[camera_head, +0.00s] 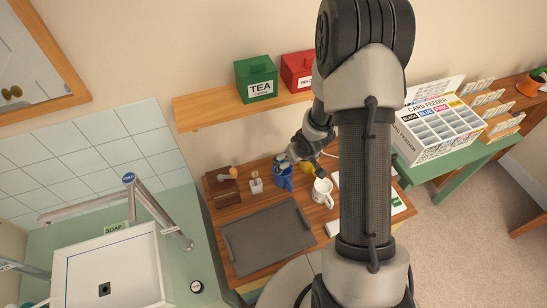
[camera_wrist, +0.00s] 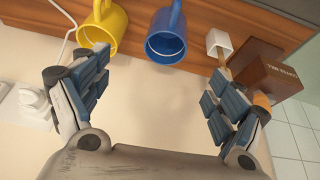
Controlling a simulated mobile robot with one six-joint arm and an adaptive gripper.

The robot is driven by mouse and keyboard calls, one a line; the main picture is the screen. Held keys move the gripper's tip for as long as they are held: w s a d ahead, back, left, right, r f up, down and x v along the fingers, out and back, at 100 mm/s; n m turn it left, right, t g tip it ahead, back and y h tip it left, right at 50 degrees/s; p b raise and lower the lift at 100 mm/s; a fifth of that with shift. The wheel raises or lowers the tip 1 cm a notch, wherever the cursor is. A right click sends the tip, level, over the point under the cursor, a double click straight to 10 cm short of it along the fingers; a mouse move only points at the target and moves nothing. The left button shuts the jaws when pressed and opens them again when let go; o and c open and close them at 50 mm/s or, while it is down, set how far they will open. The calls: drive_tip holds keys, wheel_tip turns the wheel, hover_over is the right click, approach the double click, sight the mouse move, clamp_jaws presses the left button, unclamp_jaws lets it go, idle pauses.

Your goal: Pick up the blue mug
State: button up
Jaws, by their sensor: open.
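The blue mug (camera_head: 284,181) stands on the wooden counter below the shelf in the head view. In the wrist view the blue mug (camera_wrist: 166,40) is upper centre, its open mouth facing the camera and its handle at the top edge. My gripper (camera_wrist: 160,75) is open, with one finger on either side of the picture. The mug appears between and beyond the fingertips, with no visible contact. In the head view my gripper (camera_head: 290,160) is right at the mug and partly covers its upper part.
A yellow mug (camera_wrist: 104,28) stands close to the blue one. A white holder (camera_head: 256,186) and a brown box (camera_head: 223,192) stand left. A grey tray (camera_head: 268,238) lies in front. A shelf (camera_head: 215,113) with tins is above.

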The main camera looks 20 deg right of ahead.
sight(285, 178)
drive_tip(key=b+x, duration=0.2)
drive_tip(key=x, duration=0.4)
drive_tip(key=b+x, duration=0.2)
drive_tip(key=x, duration=0.4)
drive_tip(key=a+b+x, duration=0.1)
drive_tip(key=b+x, duration=0.1)
drive_tip(key=x, duration=0.4)
drive_tip(key=shift+s+a+f, duration=0.1)
drive_tip(key=shift+s+f, duration=0.05)
drive_tip(key=shift+f, duration=0.35)
drive_tip(key=shift+r, duration=0.1)
drive_tip(key=c, duration=1.3)
